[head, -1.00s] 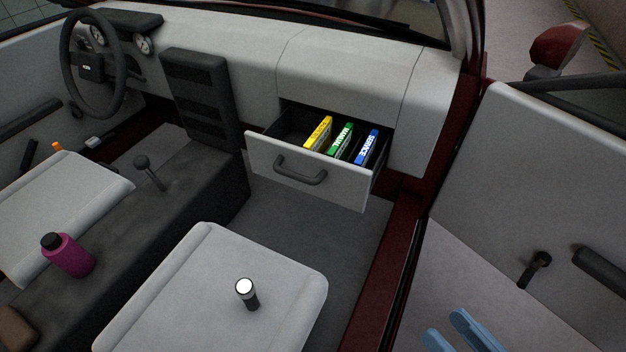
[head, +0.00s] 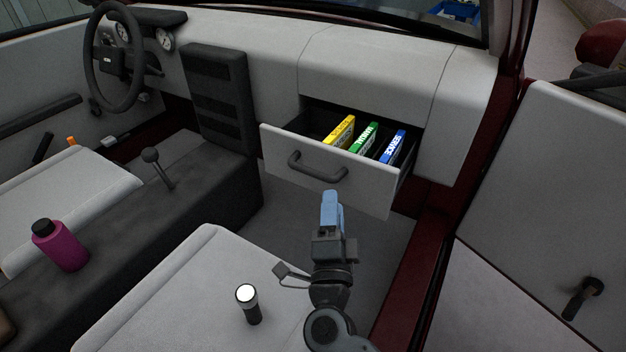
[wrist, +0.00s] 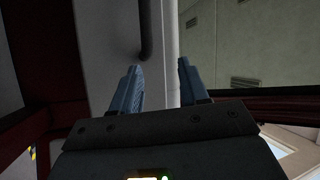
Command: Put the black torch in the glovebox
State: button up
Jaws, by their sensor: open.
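The black torch (head: 249,305) stands on the front seat cushion, its pale lens end up. The glovebox (head: 325,176) is a drawer pulled open under the dash, with a dark handle on its front. It holds a yellow, a green and a blue book. My gripper (head: 331,205) has blue fingers and is empty. In the head view it lies to the right of the torch and appears just below the drawer front. In the wrist view its fingers (wrist: 160,88) are spread apart with nothing between them, and the torch does not show there.
The front seat (head: 185,290) has bare room around the torch. A magenta bottle (head: 60,246) stands on the dark centre console (head: 110,235), with a gear lever (head: 158,168) farther along. The open door (head: 560,180) is at the right. The drawer has a free-looking space left of the books.

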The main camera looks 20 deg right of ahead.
aim_at(313, 173)
jog(key=w+m, duration=0.1)
jog(key=w, duration=0.2)
jog(key=w+m+g+b, duration=0.1)
jog(key=w, duration=0.3)
jog(key=w+m+h, duration=0.1)
jog(key=w, duration=0.3)
jog(key=shift+w+d+r+g+b, duration=0.15)
jog(key=shift+d+g+b, duration=0.15)
jog(key=shift+d+b, duration=0.1)
grip_shut()
